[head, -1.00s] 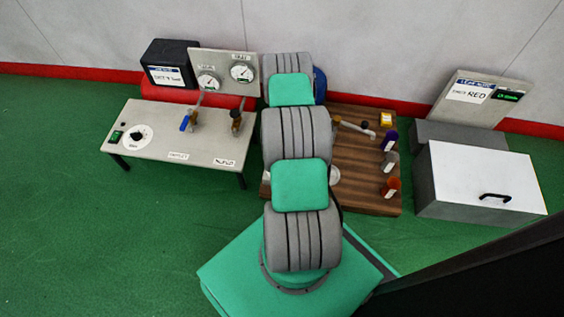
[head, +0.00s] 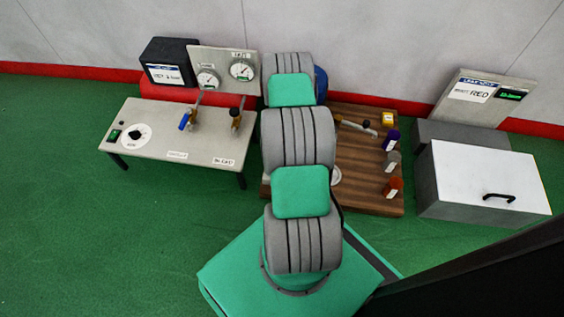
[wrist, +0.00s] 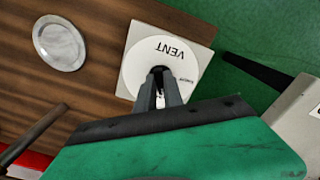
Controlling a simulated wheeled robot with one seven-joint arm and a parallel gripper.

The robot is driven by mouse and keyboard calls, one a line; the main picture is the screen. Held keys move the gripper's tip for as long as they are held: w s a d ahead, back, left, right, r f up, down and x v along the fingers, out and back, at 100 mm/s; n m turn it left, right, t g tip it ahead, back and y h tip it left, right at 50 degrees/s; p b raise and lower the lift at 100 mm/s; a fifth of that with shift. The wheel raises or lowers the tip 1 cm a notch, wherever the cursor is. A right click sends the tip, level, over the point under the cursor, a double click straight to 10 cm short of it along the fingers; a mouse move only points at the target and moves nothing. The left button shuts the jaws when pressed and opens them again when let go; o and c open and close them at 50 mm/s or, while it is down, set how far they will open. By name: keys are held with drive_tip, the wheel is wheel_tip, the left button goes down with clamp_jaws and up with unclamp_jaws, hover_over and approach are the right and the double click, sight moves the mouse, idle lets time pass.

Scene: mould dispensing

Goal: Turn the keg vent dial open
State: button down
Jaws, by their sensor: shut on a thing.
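The keg vent dial shows in the wrist view as a round white disc (wrist: 136,72) marked VENT, on a pale square plate (wrist: 199,40) at the edge of the wooden board. My gripper (wrist: 158,75) is over the middle of the dial, its dark fingers shut on the dial's central knob, which they mostly hide. A smaller word on the disc, right of the fingers, is too small to read surely. In the head view my arm hides the dial and the gripper.
In the wrist view a silver round dish (wrist: 59,43) lies on the wooden board (wrist: 100,25). In the head view a grey table (head: 150,150) with valves stands left. Bottles with coloured tops (head: 392,187) stand on the board's right side. A white-lidded box (head: 480,175) is further right.

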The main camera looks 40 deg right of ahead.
drive_tip(key=shift+w+r+m, duration=0.1)
drive_tip(key=shift+w+m, duration=0.1)
drive_tip(key=shift+m, duration=2)
drive_tip(key=shift+a, duration=0.1)
drive_tip(key=c, duration=1.5)
unclamp_jaws()
drive_tip(key=shift+s, duration=0.1)
drive_tip(key=shift+o, duration=0.2)
wheel_tip(320, 180, up, 8)
drive_tip(key=p, duration=0.3)
